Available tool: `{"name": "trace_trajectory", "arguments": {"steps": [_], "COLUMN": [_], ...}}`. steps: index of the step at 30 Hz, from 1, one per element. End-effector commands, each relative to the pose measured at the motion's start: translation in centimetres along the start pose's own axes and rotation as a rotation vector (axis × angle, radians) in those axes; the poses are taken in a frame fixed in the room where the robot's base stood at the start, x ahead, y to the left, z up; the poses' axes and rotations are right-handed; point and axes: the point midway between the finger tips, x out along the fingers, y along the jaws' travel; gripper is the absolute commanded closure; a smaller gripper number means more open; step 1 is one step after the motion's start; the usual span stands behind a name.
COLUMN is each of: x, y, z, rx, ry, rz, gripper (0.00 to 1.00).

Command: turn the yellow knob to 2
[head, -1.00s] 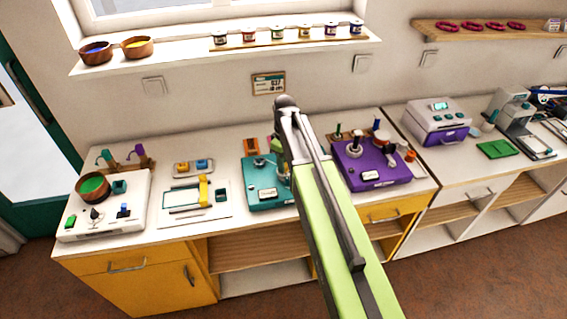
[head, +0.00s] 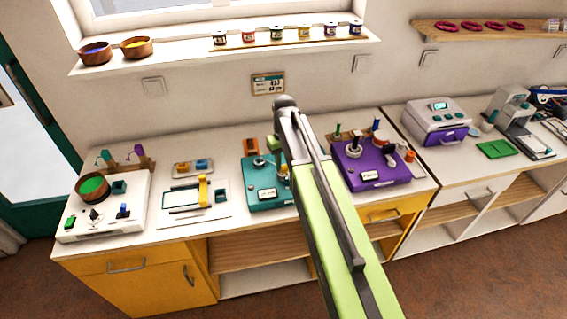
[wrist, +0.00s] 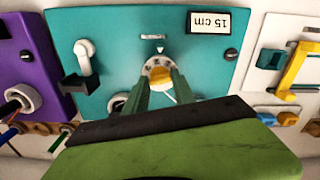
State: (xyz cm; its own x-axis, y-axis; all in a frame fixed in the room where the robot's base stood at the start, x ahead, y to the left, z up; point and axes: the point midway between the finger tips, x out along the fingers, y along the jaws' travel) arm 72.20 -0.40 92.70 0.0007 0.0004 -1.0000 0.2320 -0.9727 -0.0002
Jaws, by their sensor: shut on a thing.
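The yellow knob (wrist: 160,76) sits in a pale dial ring on the teal board (wrist: 120,57) in the wrist view. The dial's marks are too small to read. A small white pointer mark (wrist: 159,50) lies just above the dial in the picture. My gripper (wrist: 156,83) is at the knob, its two dark green fingers shut on it from either side. The fingers hide part of the knob and dial.
A white lever (wrist: 84,55) and a 15 cm label (wrist: 209,22) are on the teal board. The purple board (head: 366,181) with pegs stands to its right in the head view. A white board with a yellow slider (head: 203,190) stands to its left.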

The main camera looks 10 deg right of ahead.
Motion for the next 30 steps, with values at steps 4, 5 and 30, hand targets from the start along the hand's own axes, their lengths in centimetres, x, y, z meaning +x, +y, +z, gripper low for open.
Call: {"name": "trace_trajectory", "arguments": {"steps": [4,5,30], "x": [0.02,0.02,0.03], "y": [-0.04,-0.04,-0.07], "z": [0.05,0.05,0.08], "rx": [0.092,0.108,0.234], "ry": [-0.001,-0.002,-0.003], "rz": [0.000,0.000,0.000], "gripper": [1.00,1.00,0.67]}}
